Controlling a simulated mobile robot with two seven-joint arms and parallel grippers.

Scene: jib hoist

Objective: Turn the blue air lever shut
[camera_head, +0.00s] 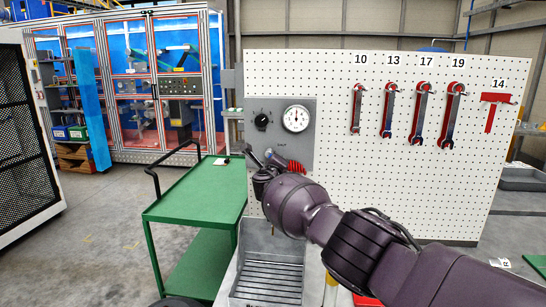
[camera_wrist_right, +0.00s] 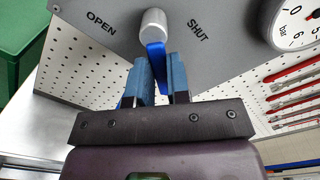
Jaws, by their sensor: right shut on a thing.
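The blue air lever (camera_wrist_right: 156,57) hangs from a silver hub (camera_wrist_right: 153,22) on a grey panel (camera_wrist_right: 210,70). My right gripper (camera_wrist_right: 160,78) has its two blue-grey fingers closed around the lever, one on each side. The word OPEN is printed left of the hub and SHUT right of it in the right wrist view. The lever points down the picture between the words, towards my wrist. In the head view my right gripper (camera_head: 264,160) is at the lower left of the panel (camera_head: 270,108), and my wrist hides the lever. My left gripper is in neither view.
Wrenches (camera_head: 420,112) hang on the white pegboard (camera_head: 350,70) to the right. A green cart (camera_head: 195,190) stands left; a grated metal tray (camera_head: 268,275) lies below.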

